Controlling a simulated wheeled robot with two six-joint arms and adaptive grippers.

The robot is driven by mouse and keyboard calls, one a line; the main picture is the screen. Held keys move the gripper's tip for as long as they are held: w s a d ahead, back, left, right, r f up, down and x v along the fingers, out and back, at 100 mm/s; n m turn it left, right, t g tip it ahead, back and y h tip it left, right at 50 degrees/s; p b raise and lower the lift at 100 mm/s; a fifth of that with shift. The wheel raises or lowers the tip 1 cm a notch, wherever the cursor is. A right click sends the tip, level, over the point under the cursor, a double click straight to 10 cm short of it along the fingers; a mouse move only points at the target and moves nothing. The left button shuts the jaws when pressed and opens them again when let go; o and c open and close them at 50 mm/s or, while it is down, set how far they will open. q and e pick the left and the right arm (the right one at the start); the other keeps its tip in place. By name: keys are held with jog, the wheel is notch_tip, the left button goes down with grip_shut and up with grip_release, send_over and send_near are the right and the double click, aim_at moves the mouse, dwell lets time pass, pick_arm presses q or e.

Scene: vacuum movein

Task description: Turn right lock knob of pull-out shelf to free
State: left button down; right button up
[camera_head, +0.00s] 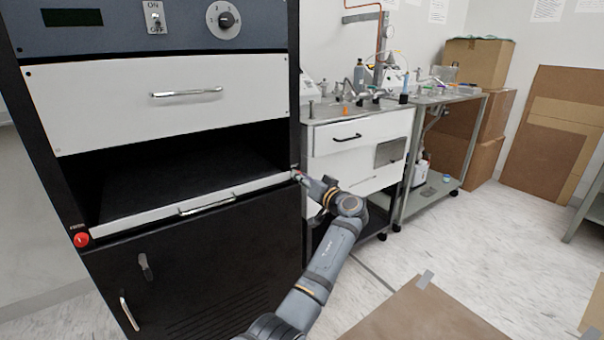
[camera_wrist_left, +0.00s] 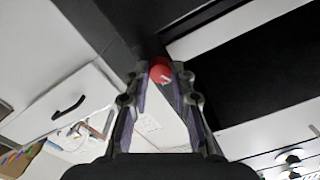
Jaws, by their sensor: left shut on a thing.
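The black cabinet holds a pull-out shelf (camera_head: 140,219) with a white front strip and a silver handle (camera_head: 207,206). In the left wrist view the right lock knob (camera_wrist_left: 160,72) is a small red round knob between my fingertips. My left gripper (camera_head: 301,177) reaches the right end of the shelf front. Its two fingers (camera_wrist_left: 160,78) are shut on the knob from both sides. In the head view the knob is mostly hidden by the gripper. My right gripper is in neither view.
A second red knob (camera_head: 81,240) sits at the shelf's left end. A white drawer (camera_head: 100,104) is above the open bay. A cardboard sheet (camera_head: 425,312) lies on the floor.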

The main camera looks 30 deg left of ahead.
pick_arm(q)
jog(key=shift+m+p, duration=1.7)
jog(key=shift+m, duration=1.1)
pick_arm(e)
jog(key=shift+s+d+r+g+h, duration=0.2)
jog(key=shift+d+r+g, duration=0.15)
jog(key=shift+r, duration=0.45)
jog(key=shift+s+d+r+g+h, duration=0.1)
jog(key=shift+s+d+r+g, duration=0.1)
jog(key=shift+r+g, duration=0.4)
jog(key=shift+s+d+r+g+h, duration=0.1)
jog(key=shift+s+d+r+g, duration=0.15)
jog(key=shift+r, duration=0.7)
pick_arm(q)
jog(key=shift+f, duration=0.1)
jog(key=c, duration=1.1)
grip_release()
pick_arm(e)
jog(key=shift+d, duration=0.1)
